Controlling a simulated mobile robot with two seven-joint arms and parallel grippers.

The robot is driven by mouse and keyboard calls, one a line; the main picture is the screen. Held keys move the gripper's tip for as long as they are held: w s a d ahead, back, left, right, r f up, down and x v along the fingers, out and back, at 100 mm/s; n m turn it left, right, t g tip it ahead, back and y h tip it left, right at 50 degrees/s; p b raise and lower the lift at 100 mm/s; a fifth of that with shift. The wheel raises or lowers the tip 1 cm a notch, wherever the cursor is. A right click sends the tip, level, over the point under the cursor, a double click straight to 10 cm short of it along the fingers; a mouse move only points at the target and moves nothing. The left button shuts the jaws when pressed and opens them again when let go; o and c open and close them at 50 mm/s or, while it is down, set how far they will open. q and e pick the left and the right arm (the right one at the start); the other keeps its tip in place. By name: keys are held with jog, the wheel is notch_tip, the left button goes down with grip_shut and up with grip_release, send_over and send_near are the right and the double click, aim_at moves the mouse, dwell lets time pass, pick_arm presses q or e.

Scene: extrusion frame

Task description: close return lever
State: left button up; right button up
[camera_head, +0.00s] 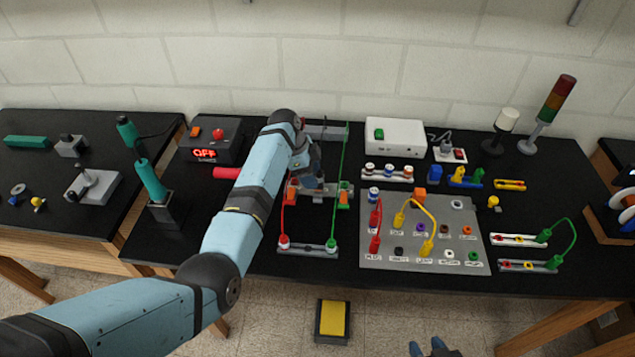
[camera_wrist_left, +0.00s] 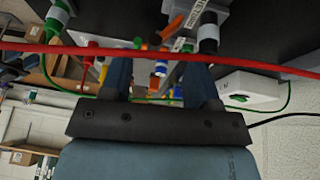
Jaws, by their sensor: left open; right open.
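A grey terminal block (camera_head: 318,192) with orange and green parts at its ends lies mid-table, partly hidden by my left gripper (camera_head: 311,184). My left gripper is over this block, fingers downward, empty. In the left wrist view its two blue fingers (camera_wrist_left: 157,75) stand apart, with an orange lever-like piece (camera_wrist_left: 166,30) and a white label beyond them. A red wire (camera_wrist_left: 60,49) crosses in front of the fingers. I cannot tell which lever is the return lever, its position, or whether a finger touches it. My right gripper (camera_head: 430,346) is at the bottom edge, apart from the table, empty.
Red and green wires run to a lower terminal strip (camera_head: 307,249). A grey socket panel (camera_head: 385,255) with plugs stands to the right, and a dark box reading OFF (camera_head: 210,140) to the left. A soldering-iron-like teal tool (camera_head: 150,182) stands farther left.

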pick_arm(q)
jog(key=x, duration=0.3)
jog(key=shift+d+f, duration=0.25)
jog(key=shift+f, duration=0.5)
jog(key=shift+d, duration=0.1)
jog(key=c, duration=0.9)
